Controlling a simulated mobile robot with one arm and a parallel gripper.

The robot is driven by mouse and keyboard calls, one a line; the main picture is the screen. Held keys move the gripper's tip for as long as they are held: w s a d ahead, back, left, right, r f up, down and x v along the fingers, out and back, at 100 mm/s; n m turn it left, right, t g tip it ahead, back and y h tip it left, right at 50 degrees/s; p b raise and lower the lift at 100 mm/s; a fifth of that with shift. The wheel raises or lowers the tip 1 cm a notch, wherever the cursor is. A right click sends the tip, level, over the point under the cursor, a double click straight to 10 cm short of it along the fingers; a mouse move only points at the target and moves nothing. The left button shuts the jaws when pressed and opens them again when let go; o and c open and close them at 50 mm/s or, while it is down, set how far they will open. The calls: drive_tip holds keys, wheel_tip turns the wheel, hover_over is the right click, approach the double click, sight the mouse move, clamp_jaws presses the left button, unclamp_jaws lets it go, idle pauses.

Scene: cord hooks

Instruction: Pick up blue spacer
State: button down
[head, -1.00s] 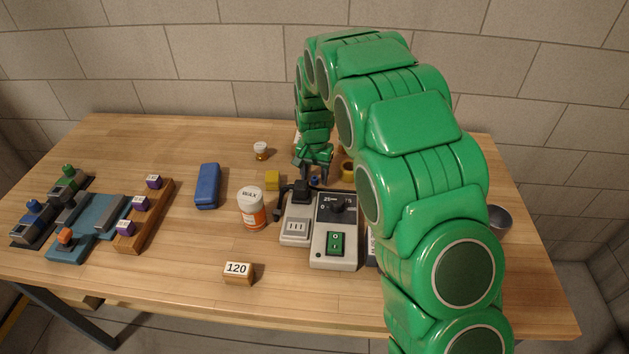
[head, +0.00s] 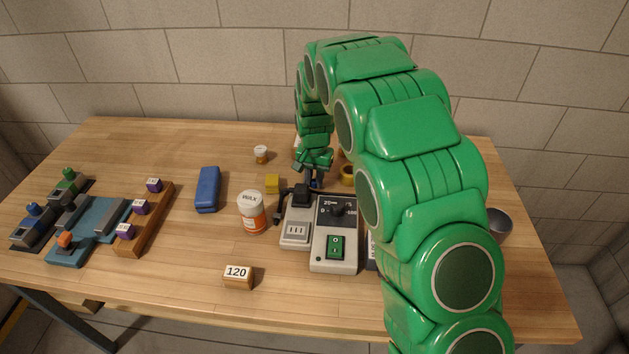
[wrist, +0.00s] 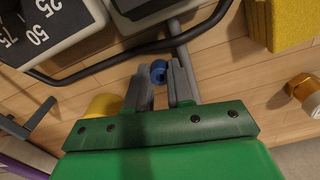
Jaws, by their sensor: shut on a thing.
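The blue spacer (wrist: 158,72) is a small blue ring between my fingertips in the wrist view. My gripper (wrist: 162,80) is shut on it, with a grey finger on each side. In the head view my gripper (head: 314,181) points down at the tabletop behind the grey switch box, and only a bit of blue shows at its fingers. I cannot tell whether the spacer still touches the table.
A black cord (wrist: 110,62) runs close by. A yellow block (head: 272,183), a yellow round piece (head: 347,175) and a wax jar (head: 251,212) are near.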

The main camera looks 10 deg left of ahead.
sight(314, 180)
drive_tip(key=shift+r, duration=0.4)
wheel_tip(314, 180, up, 2)
drive_tip(key=shift+w+r, duration=0.1)
drive_tip(key=shift+r, duration=0.1)
drive_tip(key=s+d+r, duration=0.4)
drive_tip(key=s+r, duration=0.5)
drive_tip(key=s, duration=0.4)
drive_tip(key=shift+s+d+r, duration=0.2)
drive_tip(key=shift+r, duration=0.05)
